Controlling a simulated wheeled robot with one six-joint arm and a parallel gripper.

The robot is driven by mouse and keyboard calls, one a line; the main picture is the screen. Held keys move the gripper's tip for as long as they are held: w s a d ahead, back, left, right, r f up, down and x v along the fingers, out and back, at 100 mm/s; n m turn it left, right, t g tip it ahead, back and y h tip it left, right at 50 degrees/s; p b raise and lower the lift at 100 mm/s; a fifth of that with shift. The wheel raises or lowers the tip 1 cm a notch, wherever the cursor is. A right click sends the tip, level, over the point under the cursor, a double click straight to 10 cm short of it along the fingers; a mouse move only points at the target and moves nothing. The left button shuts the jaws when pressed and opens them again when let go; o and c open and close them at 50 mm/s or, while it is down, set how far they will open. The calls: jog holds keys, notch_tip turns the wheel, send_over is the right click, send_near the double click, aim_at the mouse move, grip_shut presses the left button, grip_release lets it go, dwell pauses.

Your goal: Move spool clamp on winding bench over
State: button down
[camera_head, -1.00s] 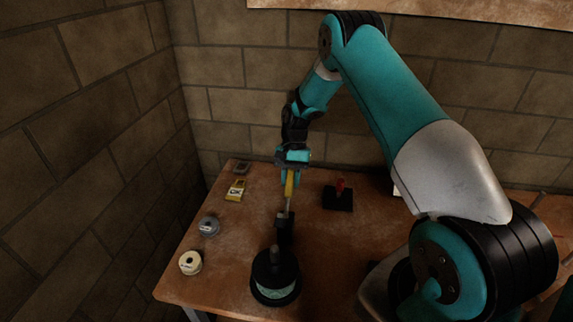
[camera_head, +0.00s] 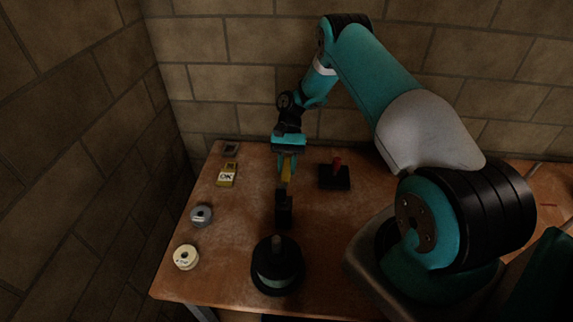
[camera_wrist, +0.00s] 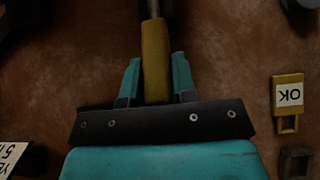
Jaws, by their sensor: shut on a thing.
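The spool clamp's black body (camera_head: 284,210) stands on the winding bench (camera_head: 229,250), just behind a black spool holder (camera_head: 277,268). Its lever has a metal rod (camera_wrist: 155,8) and a yellow grip (camera_head: 286,170). My gripper (camera_head: 287,160) is shut on the yellow grip, with one teal finger on each side. In the wrist view my gripper (camera_wrist: 155,80) holds the yellow grip (camera_wrist: 155,50), and the rod runs on toward the top edge. The clamp's pivot is too dark to make out.
A black block with a red knob (camera_head: 337,172) stands to the right. A yellow OK tag (camera_head: 227,175), a dark square piece (camera_head: 230,149), a grey spool (camera_head: 201,215) and a cream spool (camera_head: 185,257) line the left side. Brick walls stand behind and left.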

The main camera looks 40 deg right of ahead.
jog(key=shift+s+a+f, duration=0.1)
jog(key=c, duration=0.9)
grip_release()
notch_tip(320, 180, up, 20)
jog(key=p, duration=0.6)
